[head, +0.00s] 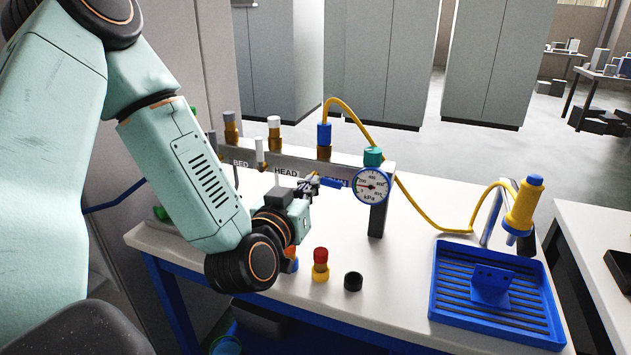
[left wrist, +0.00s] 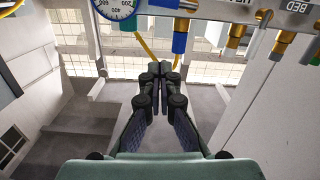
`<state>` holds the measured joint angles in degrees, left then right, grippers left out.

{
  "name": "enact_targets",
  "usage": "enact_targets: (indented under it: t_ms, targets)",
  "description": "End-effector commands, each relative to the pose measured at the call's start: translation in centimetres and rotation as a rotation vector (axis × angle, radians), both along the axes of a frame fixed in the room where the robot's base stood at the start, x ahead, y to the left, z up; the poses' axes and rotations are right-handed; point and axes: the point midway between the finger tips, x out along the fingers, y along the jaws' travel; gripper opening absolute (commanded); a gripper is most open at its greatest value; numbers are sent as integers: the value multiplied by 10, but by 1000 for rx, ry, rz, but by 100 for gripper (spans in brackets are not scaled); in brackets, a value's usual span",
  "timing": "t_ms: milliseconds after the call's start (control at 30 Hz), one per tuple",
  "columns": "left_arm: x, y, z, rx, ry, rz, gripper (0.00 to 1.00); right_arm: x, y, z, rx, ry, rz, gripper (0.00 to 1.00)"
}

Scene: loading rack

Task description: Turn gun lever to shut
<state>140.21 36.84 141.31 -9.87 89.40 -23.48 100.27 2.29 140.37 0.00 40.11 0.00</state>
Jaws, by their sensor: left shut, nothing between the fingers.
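The gun lever (head: 332,182) is a blue handle low on the front of the grey rack rail, lying roughly sideways across the partly covered GUN label. It also shows as a blue strip at the top of the left wrist view (left wrist: 164,3). My left gripper (head: 307,187) is shut and empty, close to the lever's left end in the head view. I cannot tell whether they touch. In the left wrist view the closed fingertips (left wrist: 160,68) are below the rail, with nothing between them. My right gripper is not in view.
A round gauge (head: 371,186) stands right of the lever. A yellow hose (head: 408,191) runs from the blue connector (head: 324,134) to the spray gun (head: 522,206). A red-topped fitting (head: 320,262), a black ring (head: 353,281) and a blue tray (head: 437,285) sit on the bench.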

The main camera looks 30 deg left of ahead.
Motion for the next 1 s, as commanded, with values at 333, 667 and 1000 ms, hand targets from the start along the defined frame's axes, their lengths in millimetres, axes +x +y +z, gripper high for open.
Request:
enact_targets:
  t_ms: [333, 667, 1000]
  targets:
    - [1, 1, -37, -18, -56, 8, 0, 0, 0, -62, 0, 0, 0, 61]
    - [4, 3, -69, -600, -234, 7, 0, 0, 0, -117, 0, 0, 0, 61]
    - [4, 3, -87, -1306, -402, -9, 0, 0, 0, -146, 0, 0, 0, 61]
